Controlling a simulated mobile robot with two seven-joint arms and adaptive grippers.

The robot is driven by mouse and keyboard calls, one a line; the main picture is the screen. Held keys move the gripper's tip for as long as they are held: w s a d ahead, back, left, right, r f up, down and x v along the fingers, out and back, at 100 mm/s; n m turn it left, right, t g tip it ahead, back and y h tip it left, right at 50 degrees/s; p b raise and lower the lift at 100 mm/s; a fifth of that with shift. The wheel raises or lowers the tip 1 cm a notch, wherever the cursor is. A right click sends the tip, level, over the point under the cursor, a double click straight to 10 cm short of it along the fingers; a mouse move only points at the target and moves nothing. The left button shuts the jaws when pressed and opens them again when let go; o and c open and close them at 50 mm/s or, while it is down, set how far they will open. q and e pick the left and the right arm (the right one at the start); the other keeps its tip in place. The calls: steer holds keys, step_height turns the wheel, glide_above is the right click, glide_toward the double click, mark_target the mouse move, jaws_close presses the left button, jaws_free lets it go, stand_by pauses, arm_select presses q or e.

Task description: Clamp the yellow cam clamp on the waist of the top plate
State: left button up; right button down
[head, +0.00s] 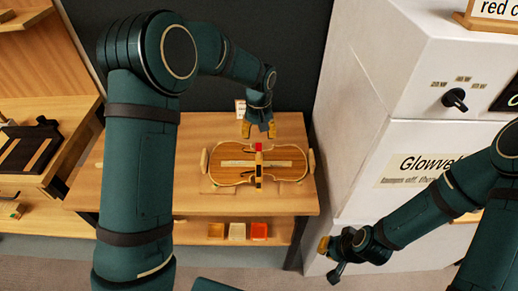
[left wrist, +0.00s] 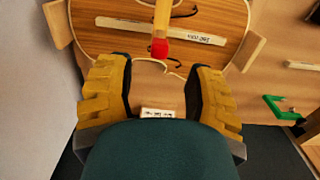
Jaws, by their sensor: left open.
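The wooden top plate (head: 222,172) lies on the bench, violin-shaped, with a pale labelled strip (head: 285,163) along it. The yellow cam clamp (head: 258,159) lies across its waist, with a red end toward the far side and dark parts nearer me. In the left wrist view the yellow bar (left wrist: 162,17) and red end show over the plate's edge. Whether it grips the plate, I cannot tell. My left gripper (head: 258,131) is open and empty, just beyond the red end; its fingers (left wrist: 158,90) stand apart. My right gripper (head: 325,246) is low right, away from the bench; its opening is unclear.
Wooden blocks (head: 204,161) (head: 311,161) stand at both ends of the plate. A small card (head: 240,106) stands behind it. A green clamp (left wrist: 285,108) lies to the side in the left wrist view. A white cabinet (head: 370,80) rises right of the bench (head: 135,188).

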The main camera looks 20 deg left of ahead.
mark_target(259, 144)
arm_select(q)
step_height(259, 144, down, 8)
steer(key=shift+r, duration=0.15)
stand_by(0.3)
jaws_close()
